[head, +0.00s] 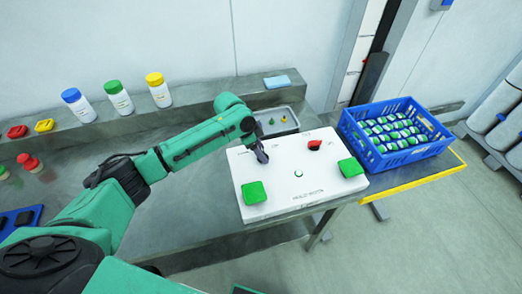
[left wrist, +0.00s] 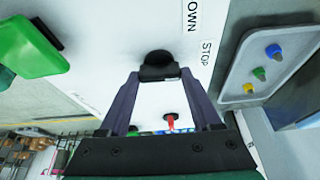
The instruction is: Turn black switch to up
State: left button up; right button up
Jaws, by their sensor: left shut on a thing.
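The white control panel (head: 300,205) lies on the bench in the head view. My left gripper (head: 262,154) reaches its back left part from above. In the left wrist view the black switch (left wrist: 159,62) sits at the fingertips of my left gripper (left wrist: 160,78), which is shut on it. In the head view the gripper hides the switch, and I cannot read its exact angle. Labels reading "OWN" (left wrist: 193,14) and "STOP" (left wrist: 206,52) show beside it. My right gripper is not in view.
The panel also has a red switch (head: 314,145) and green buttons (head: 254,193) (head: 350,167). A grey tray (head: 291,124) stands behind it. A blue crate (head: 350,128) of green-capped containers is on the right. Bottles (head: 118,97) stand on the back ledge.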

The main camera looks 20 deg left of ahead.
pick_arm(q)
jog(key=shift+w+m+g+h, duration=0.1)
jog(key=shift+m+g+h, duration=0.25)
jog(key=shift+m, duration=0.65)
jog(key=shift+f+m+g+b, duration=0.1)
jog(key=shift+m+g+b, duration=0.25)
jog(key=shift+m+b, duration=0.35)
jog(key=m+g+b, duration=0.1)
jog(key=m+b, duration=0.1)
jog(key=m, duration=0.1)
jog(key=shift+w+m, duration=0.15)
jog(key=shift+m, duration=0.25)
jog(key=shift+m+g+b, duration=0.4)
jog(key=shift+m+b, duration=0.05)
jog(key=shift+m, duration=0.05)
jog(key=o, duration=1.4)
